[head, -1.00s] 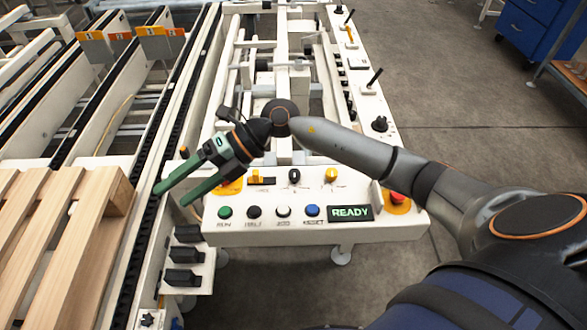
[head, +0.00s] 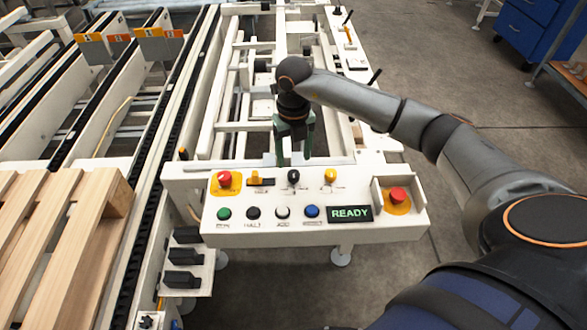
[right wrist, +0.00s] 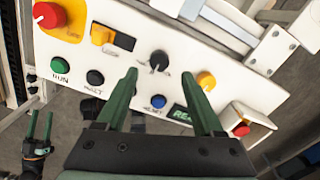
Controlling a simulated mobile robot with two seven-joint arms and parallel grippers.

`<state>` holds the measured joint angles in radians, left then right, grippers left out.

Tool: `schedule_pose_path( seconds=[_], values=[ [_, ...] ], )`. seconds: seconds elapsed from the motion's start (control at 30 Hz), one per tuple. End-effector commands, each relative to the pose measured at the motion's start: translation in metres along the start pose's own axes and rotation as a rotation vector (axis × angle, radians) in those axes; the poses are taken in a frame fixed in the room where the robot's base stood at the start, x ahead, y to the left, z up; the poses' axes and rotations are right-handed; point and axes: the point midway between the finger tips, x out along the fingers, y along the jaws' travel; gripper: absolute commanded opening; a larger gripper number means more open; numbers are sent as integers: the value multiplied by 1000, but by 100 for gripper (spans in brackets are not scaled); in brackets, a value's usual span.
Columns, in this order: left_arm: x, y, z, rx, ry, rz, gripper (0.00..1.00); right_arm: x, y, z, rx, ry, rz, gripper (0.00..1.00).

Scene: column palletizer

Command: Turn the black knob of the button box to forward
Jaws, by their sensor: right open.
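The button box (head: 386,229) is a white panel across the middle of the head view. Its black knob (head: 294,176) sits in the upper row, between two yellow switches; it also shows in the right wrist view (right wrist: 159,60). Its setting is too small to read. My right gripper (head: 293,160) is above and behind the knob, green fingers pointing down. In the right wrist view the fingers (right wrist: 159,74) are apart and empty, with the knob between and just beyond the tips. My left gripper (right wrist: 40,114) shows at that view's lower left, fingers apart and empty.
Red stop buttons (head: 224,179) (head: 398,195) stand at both ends of the box. A yellow switch (head: 330,175) is right of the knob. Green, black, white and blue buttons (head: 312,211) and a READY display (head: 350,214) line the front row. A wooden pallet (head: 60,230) lies left.

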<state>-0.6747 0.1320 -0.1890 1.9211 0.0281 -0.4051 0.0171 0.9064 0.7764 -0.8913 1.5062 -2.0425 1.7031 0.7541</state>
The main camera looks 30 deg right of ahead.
Motion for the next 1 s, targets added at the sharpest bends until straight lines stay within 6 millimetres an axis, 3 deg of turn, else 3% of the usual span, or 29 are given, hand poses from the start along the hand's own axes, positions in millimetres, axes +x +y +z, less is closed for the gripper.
schedule_pose_path(
  seconds=[0.1,0.3,0.7,1.0],
  values=[
    [0,0,0,0,1,0,62,25,1,-1,-1,4,1,69],
    [0,0,0,0,1,0,62,50,1,-1,-2,1,2,69],
    [0,0,0,0,1,0,62,58,1,0,-3,0,2,69],
    [0,0,0,0,0,1,62,57,1,0,-3,0,2,36]
  ],
)
